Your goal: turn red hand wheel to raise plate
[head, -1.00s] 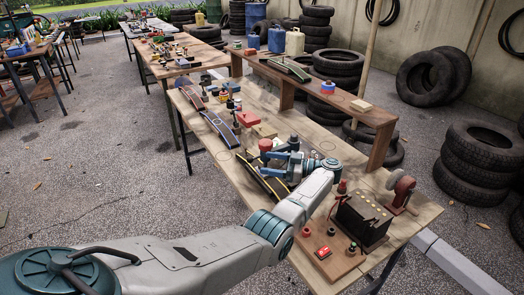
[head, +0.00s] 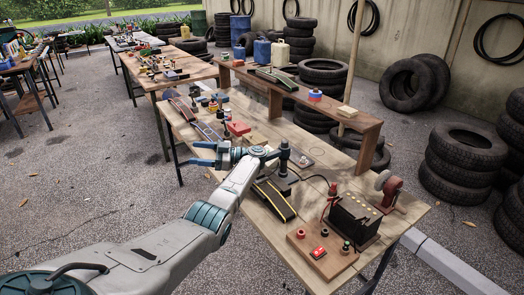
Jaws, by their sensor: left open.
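My left gripper (head: 202,154) is open, with its blue fingers pointing left above the near edge of the long wooden workbench (head: 262,228). Nothing shows between the fingers. No red hand wheel can be clearly made out now. My wrist covers the part of the bench where a round red top stood earlier. A dark green post (head: 284,153) on a black base stands just right of the wrist. I cannot tell which part is the plate. My right gripper is out of view.
A black battery-like box (head: 352,220), a red stand with a grey disc (head: 391,190) and a board with a red switch (head: 318,253) fill the right end. A raised shelf (head: 330,104) runs behind.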

